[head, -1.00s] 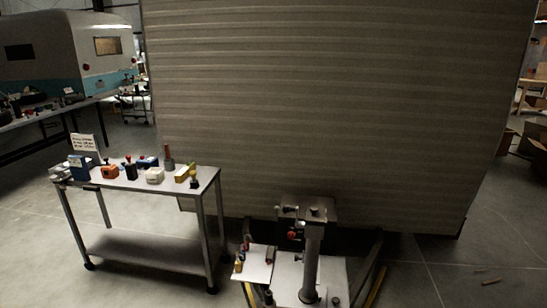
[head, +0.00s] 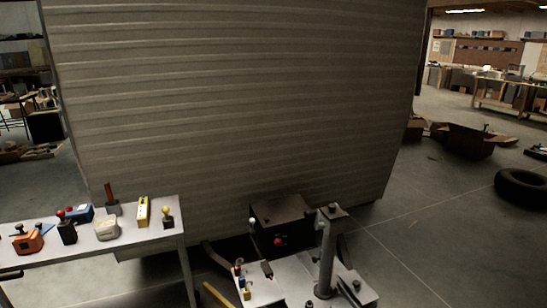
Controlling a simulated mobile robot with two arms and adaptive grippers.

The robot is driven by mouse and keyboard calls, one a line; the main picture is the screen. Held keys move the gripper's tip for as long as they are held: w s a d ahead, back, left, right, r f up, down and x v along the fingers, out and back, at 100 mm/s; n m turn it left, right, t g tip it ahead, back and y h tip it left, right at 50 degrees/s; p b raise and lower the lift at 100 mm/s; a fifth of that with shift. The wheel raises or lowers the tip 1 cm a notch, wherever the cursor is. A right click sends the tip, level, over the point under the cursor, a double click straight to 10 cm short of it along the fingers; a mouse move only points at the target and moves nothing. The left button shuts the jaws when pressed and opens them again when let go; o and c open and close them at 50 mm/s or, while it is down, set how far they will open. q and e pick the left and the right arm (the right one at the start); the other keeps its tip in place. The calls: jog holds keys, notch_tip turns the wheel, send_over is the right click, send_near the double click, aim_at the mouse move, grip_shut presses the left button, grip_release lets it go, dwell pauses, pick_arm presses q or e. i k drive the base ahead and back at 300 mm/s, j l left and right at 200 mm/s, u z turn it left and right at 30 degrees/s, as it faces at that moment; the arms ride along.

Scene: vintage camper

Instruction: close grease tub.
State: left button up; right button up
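No object in the head view can be told for certain as the grease tub. A small pale rounded container (head: 107,230) sits on the metal cart top (head: 90,252) at lower left; its lid and contents are too small to make out. On the white tray (head: 264,290) by the trailer hitch stand several small items, among them a yellow bottle (head: 247,293) and a dark piece (head: 267,269). Neither of my grippers is in view.
The cart also holds an orange tool (head: 27,241), a blue box (head: 79,213) and a yellow case (head: 143,211). The ribbed camper wall (head: 240,110) fills the middle. A jack post (head: 325,255) rises at the hitch. Open floor lies right, with a tyre (head: 522,188).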

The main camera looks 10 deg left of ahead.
aim_at(107, 227)
jog(key=j+z, duration=0.2)
jog(key=j, duration=0.75)
jog(key=j+z, duration=0.25)
jog(key=j, duration=0.75)
jog(key=j+z, duration=0.2)
jog(key=j, duration=0.75)
jog(key=j+u, duration=0.15)
jog(key=j, duration=0.4)
jog(key=i+j+u, duration=0.15)
jog(key=j, duration=0.45)
jog(key=j+u, duration=0.1)
jog(key=u, duration=0.35)
jog(key=j+u, duration=0.1)
jog(key=u, duration=0.4)
jog(key=i+j+u, duration=0.1)
jog(key=u, duration=0.85)
jog(key=i+j, duration=0.05)
jog(key=i, duration=0.05)
